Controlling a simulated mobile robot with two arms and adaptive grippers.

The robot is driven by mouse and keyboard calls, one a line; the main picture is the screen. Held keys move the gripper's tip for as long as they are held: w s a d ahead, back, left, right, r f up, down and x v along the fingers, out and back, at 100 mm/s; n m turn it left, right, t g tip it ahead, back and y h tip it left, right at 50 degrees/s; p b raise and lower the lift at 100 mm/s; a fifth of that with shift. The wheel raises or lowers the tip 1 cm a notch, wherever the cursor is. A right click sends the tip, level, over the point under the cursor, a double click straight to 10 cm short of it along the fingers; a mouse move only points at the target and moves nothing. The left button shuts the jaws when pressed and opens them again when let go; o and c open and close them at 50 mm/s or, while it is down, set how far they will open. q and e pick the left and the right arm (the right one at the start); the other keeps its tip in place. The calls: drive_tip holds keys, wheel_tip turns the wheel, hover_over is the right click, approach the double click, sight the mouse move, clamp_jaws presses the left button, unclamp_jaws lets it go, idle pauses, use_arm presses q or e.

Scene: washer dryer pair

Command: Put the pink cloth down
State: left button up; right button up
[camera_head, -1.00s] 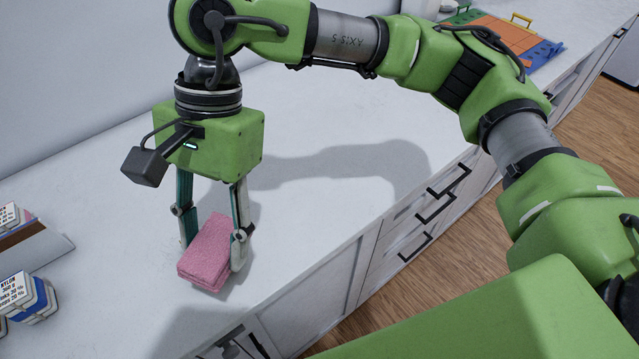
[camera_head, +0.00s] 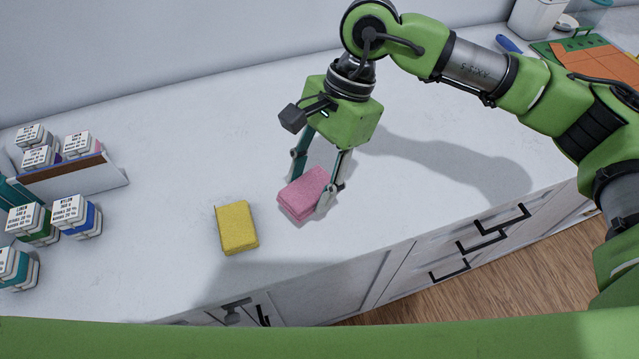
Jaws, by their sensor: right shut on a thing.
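The pink cloth (camera_head: 302,192) is a folded block at the middle of the white counter (camera_head: 400,210). My right gripper (camera_head: 312,183) points down and is shut on it, one finger on each side. The cloth is at or very close to the counter top; I cannot tell whether it touches. A folded yellow cloth (camera_head: 237,228) lies on the counter to the left of the pink one, with a gap between them. My left gripper is not in view.
Several labelled blocks (camera_head: 73,213) and a white tray with a brown strip (camera_head: 85,180) stand at the left. An orange and green board (camera_head: 600,65) lies at the far right. Drawers with black handles line the front. The counter behind the cloths is clear.

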sight(321, 175)
drive_tip(key=shift+w+d+f+p, duration=0.15)
drive_tip(key=shift+w+d+f, duration=0.15)
drive_tip(key=shift+w+f, duration=0.25)
drive_tip(key=shift+w+d+f+p, duration=0.15)
drive_tip(key=shift+w+d+f, duration=0.15)
drive_tip(key=shift+f, duration=0.35)
wheel_tip(321, 175, down, 3)
drive_tip(key=shift+w+f+p, duration=0.1)
drive_tip(key=shift+p, duration=0.2)
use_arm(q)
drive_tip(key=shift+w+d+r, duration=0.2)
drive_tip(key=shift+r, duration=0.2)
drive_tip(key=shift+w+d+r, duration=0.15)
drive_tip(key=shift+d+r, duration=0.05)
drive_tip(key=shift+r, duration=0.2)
use_arm(e)
drive_tip(key=shift+f, duration=0.1)
drive_tip(key=shift+f, duration=0.1)
drive_tip(key=o, duration=1)
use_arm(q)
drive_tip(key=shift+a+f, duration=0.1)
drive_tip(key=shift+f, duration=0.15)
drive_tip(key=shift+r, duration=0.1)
